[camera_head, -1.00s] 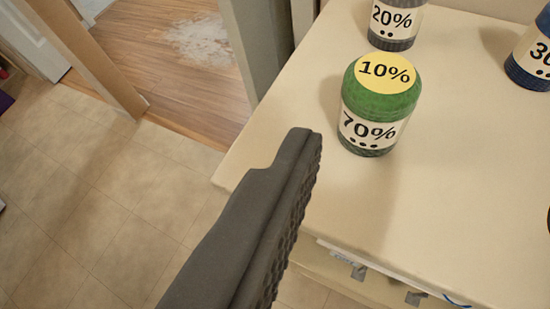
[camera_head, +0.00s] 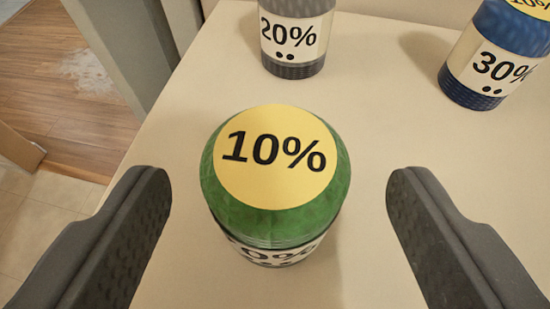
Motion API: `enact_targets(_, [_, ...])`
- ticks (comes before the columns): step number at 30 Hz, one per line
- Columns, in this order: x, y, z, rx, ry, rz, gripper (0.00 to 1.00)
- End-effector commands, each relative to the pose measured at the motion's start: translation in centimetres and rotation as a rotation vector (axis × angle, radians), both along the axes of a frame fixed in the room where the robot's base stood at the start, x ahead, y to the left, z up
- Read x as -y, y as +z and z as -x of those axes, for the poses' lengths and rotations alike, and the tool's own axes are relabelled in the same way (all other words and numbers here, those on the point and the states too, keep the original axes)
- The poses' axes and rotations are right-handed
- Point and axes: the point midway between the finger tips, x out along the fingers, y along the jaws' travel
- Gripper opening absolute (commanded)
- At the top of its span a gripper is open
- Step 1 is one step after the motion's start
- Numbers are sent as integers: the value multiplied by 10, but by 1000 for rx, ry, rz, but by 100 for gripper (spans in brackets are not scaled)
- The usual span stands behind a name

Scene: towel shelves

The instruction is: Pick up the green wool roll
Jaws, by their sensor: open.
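The green wool roll (camera_head: 325,205) stands upright on the cream table top. It has a yellow round label reading 10% on its top and a white band lower down, whose number is partly cut from sight. My gripper (camera_head: 280,190) is open, with one dark finger to the left of the roll and one to the right. There is a gap between the roll and each finger, and neither finger appears to touch it.
A grey roll marked 20% (camera_head: 296,40) stands behind the green one. A blue roll marked 30% (camera_head: 497,58) stands at the back right. The cream table top (camera_head: 395,120) is bare between them. Its left edge drops to the floor.

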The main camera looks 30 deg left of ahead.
Motion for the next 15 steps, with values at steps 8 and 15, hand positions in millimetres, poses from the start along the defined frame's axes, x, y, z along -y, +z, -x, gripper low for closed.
enact_targets(8, [-14,-14,-23,2,1,-1,68])
enact_targets(15, [-22,-21,-39,2,0,-3,68])
